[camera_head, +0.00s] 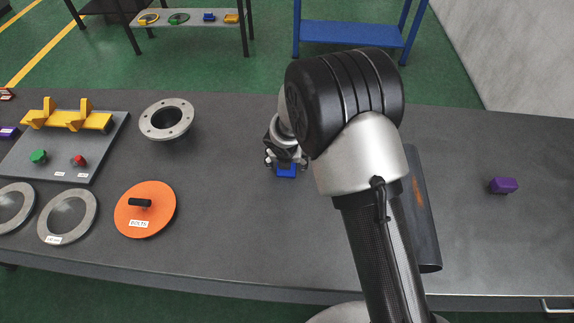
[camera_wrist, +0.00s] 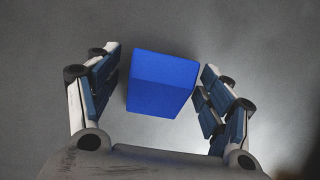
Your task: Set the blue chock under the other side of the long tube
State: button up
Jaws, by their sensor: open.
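The blue chock (camera_head: 286,171) rests on the dark grey table, left of my arm. In the wrist view the blue chock (camera_wrist: 160,85) lies between my two open fingers, slightly turned, with a gap visible on each side. My gripper (camera_head: 285,164) is open and pointed down right over it; the wrist view shows both fingers (camera_wrist: 160,64). A long dark piece with an orange mark (camera_head: 427,230), seemingly the long tube, lies on the table to the right. My arm hides its left side and anything beneath there.
A purple block (camera_head: 503,185) lies at the right. On the left are a grey flanged cylinder (camera_head: 167,119), an orange disc with a handle (camera_head: 145,209), grey rings (camera_head: 68,216) and a board with a yellow bracket (camera_head: 66,119). The table between flange and gripper is clear.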

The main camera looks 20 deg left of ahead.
jog(key=shift+r, duration=0.15)
jog(key=shift+c, duration=0.4)
jog(key=c, duration=1.3)
notch_tip(320, 180, up, 20)
jog(key=p, duration=0.9)
jog(key=shift+p, duration=0.4)
